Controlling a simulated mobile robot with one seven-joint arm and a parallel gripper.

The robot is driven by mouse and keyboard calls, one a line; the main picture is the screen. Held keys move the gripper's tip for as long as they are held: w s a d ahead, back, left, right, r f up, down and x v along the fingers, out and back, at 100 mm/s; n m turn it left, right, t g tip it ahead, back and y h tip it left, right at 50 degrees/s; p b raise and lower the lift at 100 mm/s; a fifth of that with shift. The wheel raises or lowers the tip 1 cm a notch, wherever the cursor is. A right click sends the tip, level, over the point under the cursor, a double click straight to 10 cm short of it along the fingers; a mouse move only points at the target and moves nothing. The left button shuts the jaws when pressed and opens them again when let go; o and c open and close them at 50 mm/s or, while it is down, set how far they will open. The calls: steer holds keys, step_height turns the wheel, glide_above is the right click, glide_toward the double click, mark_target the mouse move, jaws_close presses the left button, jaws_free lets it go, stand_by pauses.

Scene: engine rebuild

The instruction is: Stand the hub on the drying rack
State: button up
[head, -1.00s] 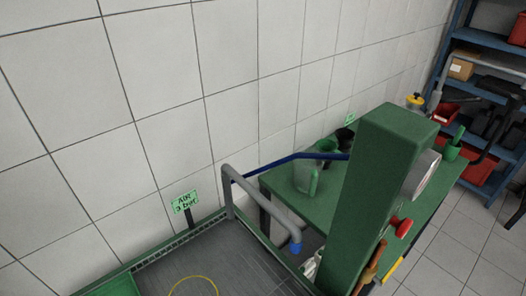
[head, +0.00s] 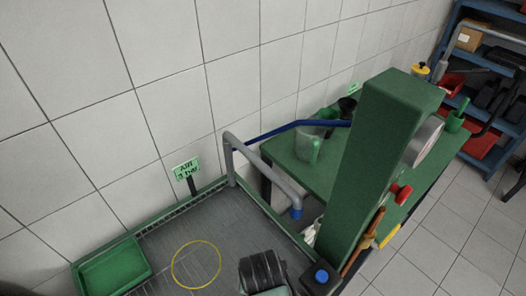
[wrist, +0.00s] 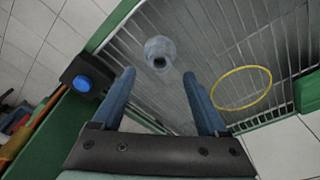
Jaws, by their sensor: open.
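The hub (wrist: 160,48) appears in the wrist view as a pale grey, round piece with a dark opening. It is on or just above the wire-lined grey surface, outside the yellow ring (wrist: 241,88). My gripper (wrist: 159,77) is open, its two blue fingers apart, with the hub just beyond the tips and between their lines; nothing is held. The drying rack appears to be the ribbed grey surface in a green frame (head: 160,240), with the yellow ring (head: 196,265) lying flat on it. In the head view my fingertips and the hub are out of sight.
A grey bent pipe (head: 265,170) with a blue tip rises over the surface's right side. A black box with a blue button (head: 321,277) stands at the right corner, beside a green column (head: 365,160). A green tray (head: 115,268) is at left.

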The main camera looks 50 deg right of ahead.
steer(key=w+a+r+n+t+h, duration=0.15)
steer(key=w+r+t, duration=0.45)
steer(key=r, duration=0.7)
steer(key=w+a+r+n+t+h, duration=0.1)
steer(key=w+a+r+n+t, duration=0.2)
steer(key=w+r, duration=0.75)
steer(key=w+a+r+n+t+h, duration=0.15)
steer(key=w+r+t, duration=0.4)
steer(key=r, duration=0.85)
steer(key=a+r+n+t+y, duration=0.1)
steer(key=a+r+t, duration=0.25)
steer(key=r, duration=0.45)
steer(key=a+r+n+t+y, duration=0.15)
steer(key=a+r, duration=0.25)
steer(key=r, duration=0.4)
steer(key=s+a+r+n+t+y, duration=0.1)
steer(key=s+a+r+t, duration=0.2)
steer(key=s+r, duration=0.2)
steer(key=s+a+r+n+t+y, duration=0.2)
steer(key=s+a+r+t, duration=0.2)
steer(key=r, duration=0.6)
steer(key=shift+s, duration=0.8)
steer(key=shift+f+b, duration=0.5)
steer(key=shift+b, duration=0.05)
